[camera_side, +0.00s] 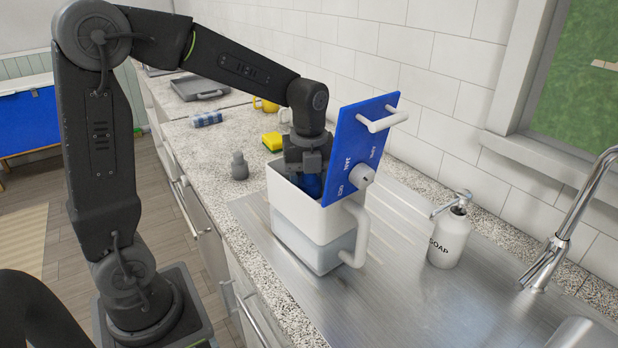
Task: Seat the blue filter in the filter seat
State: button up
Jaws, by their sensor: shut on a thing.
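The blue filter (311,184) shows as a small blue patch low in my gripper (307,172), inside the open top of a white pitcher (300,216). My gripper points down and is shut on the filter; its fingertips are partly hidden by the pitcher's rim and lid. The pitcher's blue lid (352,150) stands raised, with a white handle and a round knob. The filter seat is hidden inside the pitcher, so I cannot tell whether the filter touches it.
The pitcher stands on the metal drainboard (400,290). A soap dispenser (449,235) and a faucet (560,240) are to the right. The raised lid stands close beside my gripper.

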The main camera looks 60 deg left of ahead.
jog(key=o, duration=1)
jog(key=shift+o, duration=0.2)
notch_tip(320, 180, up, 14)
jog(key=s+d+f+n+t, duration=0.2)
jog(key=s+n, duration=0.5)
jog(key=n, duration=0.4)
jog(key=s+d+f+n+t, duration=0.3)
jog(key=s+n, duration=0.5)
jog(key=n, duration=0.4)
notch_tip(320, 180, down, 2)
jog(key=shift+s+d+f+t, duration=0.2)
jog(key=shift+d+f+t, duration=0.1)
jog(key=shift+d, duration=0.3)
